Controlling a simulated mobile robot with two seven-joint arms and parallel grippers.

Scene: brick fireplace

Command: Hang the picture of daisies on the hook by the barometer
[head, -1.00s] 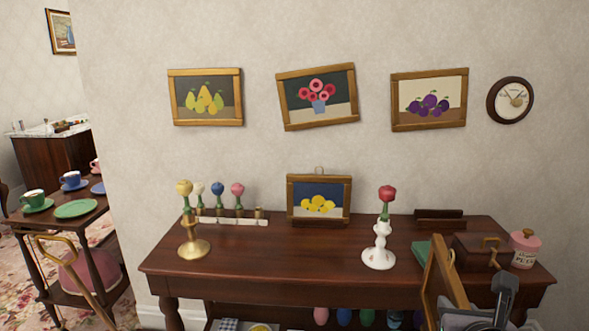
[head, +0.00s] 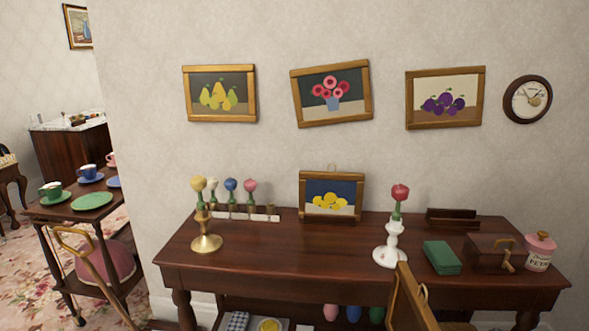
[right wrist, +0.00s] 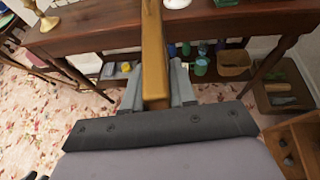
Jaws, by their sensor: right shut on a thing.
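My right gripper (right wrist: 155,98) is shut on a wooden picture frame (right wrist: 153,50). The frame also shows in the head view (head: 408,298), low in front of the table, tilted and seen almost edge-on. Its picture face is hidden, so I cannot tell whether it shows daisies. The round dark-rimmed barometer (head: 528,99) hangs at the right end of the wall row. Left of it hangs a plum picture (head: 445,128). I see no bare hook beside the barometer. My left gripper is not in view.
A pear picture (head: 220,121) and a pink flower picture (head: 333,124) also hang there.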

